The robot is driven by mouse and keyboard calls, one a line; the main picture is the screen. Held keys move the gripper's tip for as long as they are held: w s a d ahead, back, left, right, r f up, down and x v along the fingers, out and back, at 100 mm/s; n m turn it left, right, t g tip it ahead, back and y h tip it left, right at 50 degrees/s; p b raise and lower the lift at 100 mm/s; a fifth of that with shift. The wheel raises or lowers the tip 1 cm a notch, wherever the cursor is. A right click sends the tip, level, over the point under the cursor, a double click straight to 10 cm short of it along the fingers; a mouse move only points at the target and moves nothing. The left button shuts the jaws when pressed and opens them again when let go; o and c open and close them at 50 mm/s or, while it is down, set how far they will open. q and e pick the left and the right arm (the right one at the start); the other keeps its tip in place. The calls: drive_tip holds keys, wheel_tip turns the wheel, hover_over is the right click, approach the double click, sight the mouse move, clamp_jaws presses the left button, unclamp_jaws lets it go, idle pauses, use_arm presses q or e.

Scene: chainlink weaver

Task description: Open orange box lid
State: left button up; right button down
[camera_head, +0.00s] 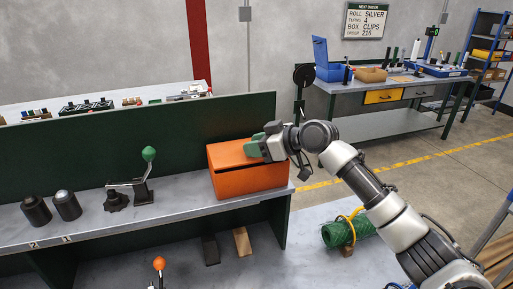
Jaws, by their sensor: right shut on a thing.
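The orange box (250,182) sits at the right end of the grey bench. The fingers and wrist hide that part of the lid. My left gripper is not in view.
A green-handled lever tool (146,175) and two dark cylinders (52,207) stand on the bench left of the box. A green panel (120,135) rises behind it. A green wire roll (345,231) lies below right, under my right arm.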

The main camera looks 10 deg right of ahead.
drive_tip(key=r, duration=0.1)
drive_tip(key=w+r, duration=0.1)
drive_tip(key=r, duration=0.1)
drive_tip(key=shift+w+a, duration=0.1)
drive_tip(key=shift+w, duration=0.05)
drive_tip(key=shift+w+a+r+p, duration=0.2)
drive_tip(key=shift+w+r+p, duration=0.2)
drive_tip(key=shift+w+r, duration=0.8)
drive_tip(key=shift+r, duration=0.1)
